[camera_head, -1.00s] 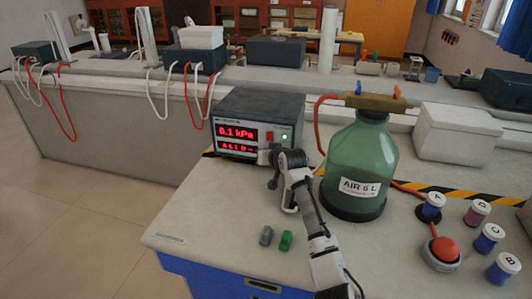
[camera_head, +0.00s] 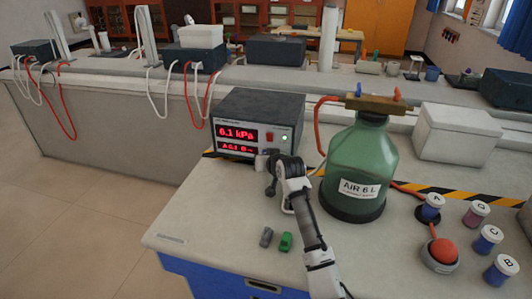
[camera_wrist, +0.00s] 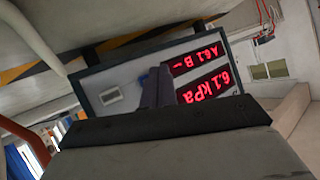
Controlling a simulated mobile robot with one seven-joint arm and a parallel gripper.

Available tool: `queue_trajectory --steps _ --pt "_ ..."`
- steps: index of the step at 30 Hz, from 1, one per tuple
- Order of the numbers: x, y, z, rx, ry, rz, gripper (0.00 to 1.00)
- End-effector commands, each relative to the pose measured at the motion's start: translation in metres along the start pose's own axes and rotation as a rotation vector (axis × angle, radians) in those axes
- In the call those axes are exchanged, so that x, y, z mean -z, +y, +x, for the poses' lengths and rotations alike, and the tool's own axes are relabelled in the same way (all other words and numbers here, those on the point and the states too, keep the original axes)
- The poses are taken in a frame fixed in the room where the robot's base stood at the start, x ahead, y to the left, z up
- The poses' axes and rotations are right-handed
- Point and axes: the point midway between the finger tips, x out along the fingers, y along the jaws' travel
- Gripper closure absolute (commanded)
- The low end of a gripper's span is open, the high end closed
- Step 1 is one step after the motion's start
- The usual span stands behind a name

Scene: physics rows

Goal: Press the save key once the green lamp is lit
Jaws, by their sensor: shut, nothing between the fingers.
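The dark meter box (camera_head: 262,105) stands on the bench with a red display (camera_head: 236,134) reading about 6.1 kPa and a smaller second line. My gripper (camera_head: 262,159) is shut and empty at the panel's lower part, right of the second display line. In the wrist view the panel (camera_wrist: 130,76) appears upside down, with the shut fingers (camera_wrist: 156,86) in front of it beside the digits. No save key can be made out; the fingers cover part of the panel. Contact cannot be told.
A green bottle (camera_head: 360,155) labelled AIR 6 L stands right of my arm, with a red hose. A red bulb (camera_head: 443,251) and several lettered jars (camera_head: 488,238) are at the right. A grey block (camera_head: 266,237) and a green block (camera_head: 286,242) lie near the front.

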Motion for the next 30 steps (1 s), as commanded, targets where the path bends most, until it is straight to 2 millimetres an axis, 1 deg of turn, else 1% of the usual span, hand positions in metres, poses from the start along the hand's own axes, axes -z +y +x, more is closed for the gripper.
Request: queue_trajectory --steps 1,6,12,30 --pt "-0.001 -0.003 -0.005 0.001 0.001 0.003 1.00" --pt "-0.011 -0.012 -0.017 0.002 0.000 0.003 1.00" --pt "-0.018 -0.018 -0.025 0.000 -0.001 0.002 1.00" --pt "-0.019 -0.019 -0.026 0.000 -0.001 0.001 1.00"
